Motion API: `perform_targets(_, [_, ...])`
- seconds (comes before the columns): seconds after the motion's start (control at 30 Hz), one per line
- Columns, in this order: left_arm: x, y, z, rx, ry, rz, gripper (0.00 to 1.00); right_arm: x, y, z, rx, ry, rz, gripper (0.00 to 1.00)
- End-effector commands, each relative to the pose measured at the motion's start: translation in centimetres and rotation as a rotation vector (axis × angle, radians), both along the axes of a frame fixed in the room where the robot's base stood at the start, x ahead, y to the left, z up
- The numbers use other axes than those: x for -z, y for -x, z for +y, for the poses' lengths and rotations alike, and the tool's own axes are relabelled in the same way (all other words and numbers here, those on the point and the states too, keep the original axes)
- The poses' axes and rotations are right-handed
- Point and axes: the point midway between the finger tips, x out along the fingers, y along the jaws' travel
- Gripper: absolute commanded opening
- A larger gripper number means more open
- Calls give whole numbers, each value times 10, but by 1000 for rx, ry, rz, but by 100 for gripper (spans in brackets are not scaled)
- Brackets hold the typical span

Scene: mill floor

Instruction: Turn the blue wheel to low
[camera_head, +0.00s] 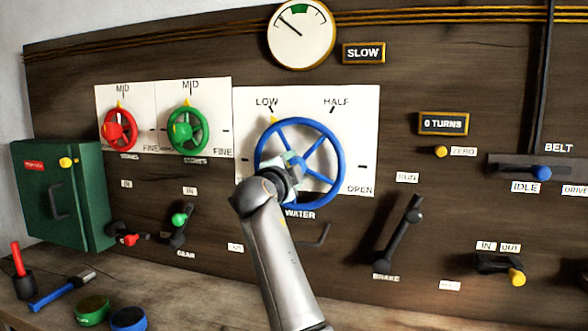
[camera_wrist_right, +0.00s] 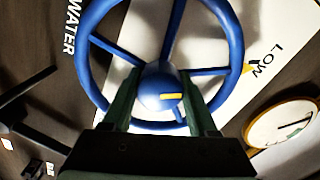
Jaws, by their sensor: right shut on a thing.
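The blue wheel (camera_head: 338,160) is mounted on a white plate (camera_head: 361,110) marked LOW, HALF and OPEN, above a WATER label. Its yellow rim mark (camera_head: 274,120) stands at upper left, just below and right of the word LOW. My right gripper (camera_head: 291,165) is at the wheel's hub. In the right wrist view, its two fingers stand on either side of the round blue hub (camera_wrist_right: 160,84), shut on it, and the yellow rim mark (camera_wrist_right: 247,68) lies by LOW. The gripper hides part of the hub in the head view. My left gripper is out of view.
A red wheel (camera_head: 118,130) and a green wheel (camera_head: 187,130) are left of the blue one, both marked near MID. A round gauge (camera_head: 301,35) and SLOW sign (camera_head: 364,53) are above. A black brake lever (camera_head: 399,231) juts out at lower right.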

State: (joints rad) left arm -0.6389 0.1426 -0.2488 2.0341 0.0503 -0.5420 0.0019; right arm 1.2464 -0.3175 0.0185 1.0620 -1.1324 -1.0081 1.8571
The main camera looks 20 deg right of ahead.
Motion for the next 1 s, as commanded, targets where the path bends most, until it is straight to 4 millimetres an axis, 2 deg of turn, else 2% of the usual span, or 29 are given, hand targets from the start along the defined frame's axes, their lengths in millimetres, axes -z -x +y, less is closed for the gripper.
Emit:
perform_targets(0.03, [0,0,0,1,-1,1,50,-2,0,0,0,2,-3,4])
perform_targets(0.07, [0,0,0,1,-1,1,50,-2,0,0,0,2,-3,61])
perform_targets(0.3, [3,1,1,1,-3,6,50,-1,0,0,0,2,-1,88])
perform_targets(0.67, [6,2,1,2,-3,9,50,0,4,3,-2,3,0,89])
perform_targets(0.87, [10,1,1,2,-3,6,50,2,25,18,-4,-2,-3,89])
perform_targets(1.0, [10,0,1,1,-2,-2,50,2,49,33,0,1,-3,89])
